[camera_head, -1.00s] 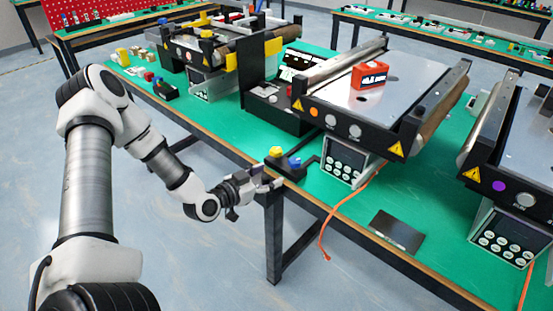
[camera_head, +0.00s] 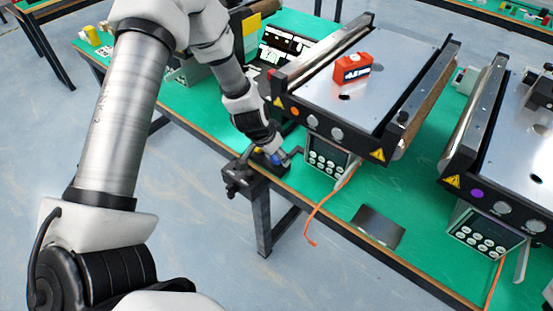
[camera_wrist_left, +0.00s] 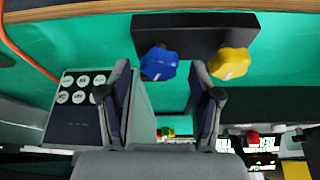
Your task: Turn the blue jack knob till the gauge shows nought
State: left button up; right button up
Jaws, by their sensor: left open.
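The blue knob (camera_wrist_left: 158,63) and yellow knob (camera_wrist_left: 230,63) sit side by side on a dark block (camera_wrist_left: 195,32) in the left wrist view. My left gripper (camera_wrist_left: 161,68) is open. Its fingertips lie either side of the blue knob in that picture, with the yellow knob outside them. I cannot tell how far the tips are from the blue knob. In the head view the blue knob (camera_head: 277,159) is partly visible at the table's front edge, under my left wrist. The gauge, a red box with a dark display (camera_head: 352,68), lies on the conveyor plate; its reading is too small to trust. My right gripper is out of view.
The conveyor (camera_head: 378,88) stands behind the knobs, with a button panel (camera_head: 327,156) close on their right. An orange cable (camera_head: 325,204) hangs over the table edge. A dark plate (camera_head: 378,226) lies to the right. A second conveyor (camera_head: 510,150) stands further right.

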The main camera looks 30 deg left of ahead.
pick_arm(q)
jog(key=shift+s, duration=0.1)
jog(key=c, duration=1.1)
jog(key=shift+c, duration=0.2)
jog(key=shift+m, duration=0.3)
jog(key=shift+f+m+h, duration=0.1)
jog(key=shift+m+h, duration=0.2)
jog(key=shift+a+f+m+b, duration=0.1)
jog(key=shift+f+m+b, duration=0.05)
jog(key=shift+m+b, duration=0.55)
jog(key=m+h+b, duration=0.1)
jog(key=m+b, duration=0.2)
jog(key=b, duration=0.5)
jog(key=shift+a+f+g, duration=0.1)
jog(key=shift+f+g, duration=0.1)
jog(key=shift+g, duration=0.2)
jog(key=shift+r+m+h+b, duration=0.35)
jog(key=shift+m+h+b, duration=0.15)
jog(key=shift+m+b, duration=0.4)
jog(key=shift+g, duration=0.3)
